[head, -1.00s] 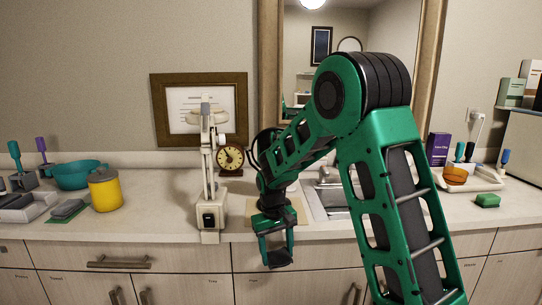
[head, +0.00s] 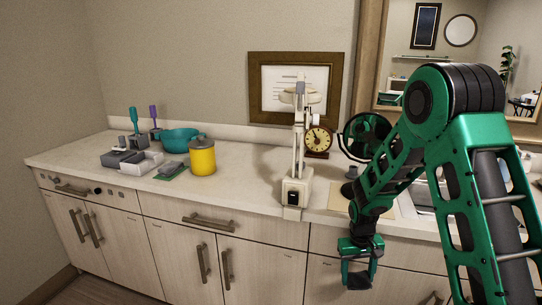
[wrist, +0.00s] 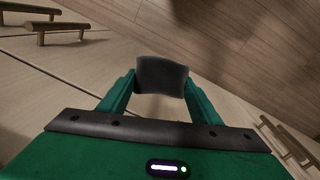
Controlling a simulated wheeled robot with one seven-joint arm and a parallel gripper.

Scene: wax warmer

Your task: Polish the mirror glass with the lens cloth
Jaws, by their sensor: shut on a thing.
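In the wrist view my gripper (wrist: 161,88) is shut on a dark grey, slightly curved square piece, which looks like the lens cloth (wrist: 162,74). A large wood-framed wall mirror (head: 465,65) is at the upper right, partly behind my arm. A dark-rimmed round thing (head: 365,134) stands on the counter behind my forearm. I cannot tell whether it is a small mirror. My gripper is apart from both.
A white lamp-like stand (head: 297,188) stands at the counter's front edge, left of my gripper. A clock (head: 318,139) is behind it. A yellow pot (head: 202,158), teal bowl (head: 181,140) and grey trays (head: 126,160) are at the left. The counter between pot and stand is clear.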

